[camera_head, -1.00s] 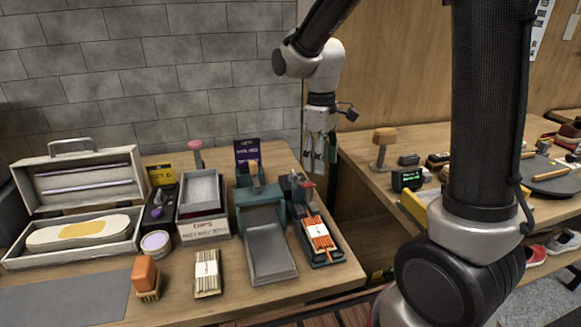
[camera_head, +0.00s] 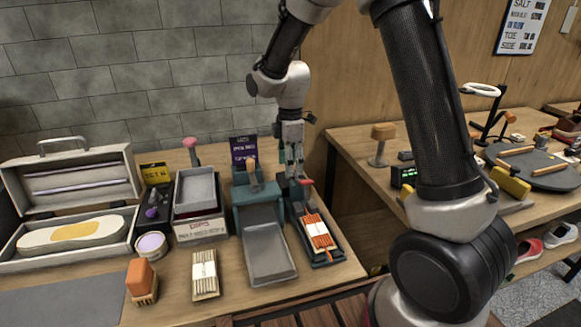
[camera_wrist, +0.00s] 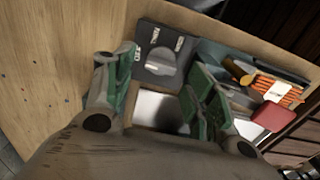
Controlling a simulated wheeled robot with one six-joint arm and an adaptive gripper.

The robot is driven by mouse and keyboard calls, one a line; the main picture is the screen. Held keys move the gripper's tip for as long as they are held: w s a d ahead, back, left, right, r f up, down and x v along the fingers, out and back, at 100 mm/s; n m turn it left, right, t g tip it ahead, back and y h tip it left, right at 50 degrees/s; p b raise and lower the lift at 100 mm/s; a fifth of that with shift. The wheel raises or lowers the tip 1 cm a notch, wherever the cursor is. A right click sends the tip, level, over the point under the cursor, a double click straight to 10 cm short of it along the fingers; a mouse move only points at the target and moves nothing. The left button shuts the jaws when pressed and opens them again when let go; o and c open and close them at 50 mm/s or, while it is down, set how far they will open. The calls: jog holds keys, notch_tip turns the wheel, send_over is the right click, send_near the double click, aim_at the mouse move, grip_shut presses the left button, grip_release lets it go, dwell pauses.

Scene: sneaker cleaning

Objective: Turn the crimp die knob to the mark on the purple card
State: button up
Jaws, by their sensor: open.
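The purple card (camera_head: 243,149) stands upright behind the teal machine (camera_head: 247,192) in the head view; its small print is too blurred to read surely. A grey knob (camera_wrist: 160,65) sits on a dark panel (camera_wrist: 180,42) in the wrist view, with white markings around it that I cannot read surely. My gripper (camera_head: 292,176) is open, pointing down over the back of the crimping device on the right. In the wrist view its green-padded fingers (camera_wrist: 165,88) are spread, with the knob seen between and beyond them. It appears empty. In the head view the knob is hidden by the gripper.
A red handle (camera_wrist: 271,117) and a bundle of orange strips (camera_head: 318,234) are on the device close to my gripper. The teal machine with its grey tray (camera_head: 266,252) stands just left. A gap separates this bench from the right one.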

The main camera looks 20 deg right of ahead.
jog(key=shift+f, duration=0.8)
jog(key=c, duration=1)
